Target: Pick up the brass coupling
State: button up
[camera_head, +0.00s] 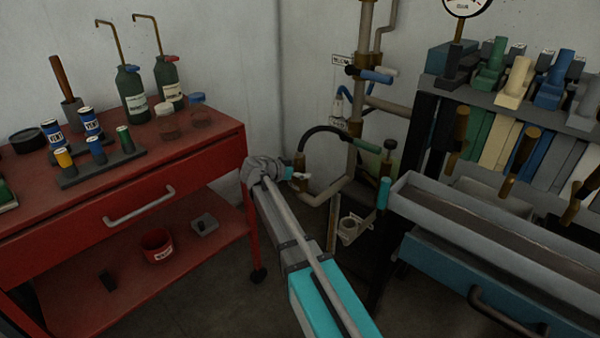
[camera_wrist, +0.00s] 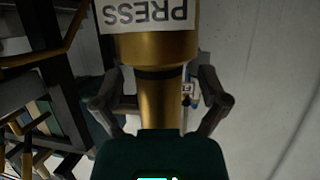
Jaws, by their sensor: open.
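In the wrist view a brass cylinder (camera_wrist: 160,50) bears a white label reading "PRESS" upside down. A dark ring separates its wide part from a narrower brass part that runs between the fingers. I cannot tell for sure whether this is the brass coupling. My gripper (camera_wrist: 160,98) is open, with one finger on each side of the narrower part and gaps visible. In the head view my gripper (camera_head: 299,176) is small, beside the lower end of a curved black hose (camera_head: 318,131); the brass there is partly hidden.
A red cart (camera_head: 230,148) with bottles and cans stands left. A brass vertical pipe (camera_head: 355,160) with valves rises at the back. A grey trough (camera_head: 470,235) and a rack of coloured handles (camera_head: 520,80) are right. Dark floor lies between.

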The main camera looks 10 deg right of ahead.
aim_at(300, 155)
grip_shut()
dwell(0.4)
jog(key=shift+r, duration=0.15)
notch_tip(300, 155, up, 10)
jog(key=p, duration=1)
dwell(0.8)
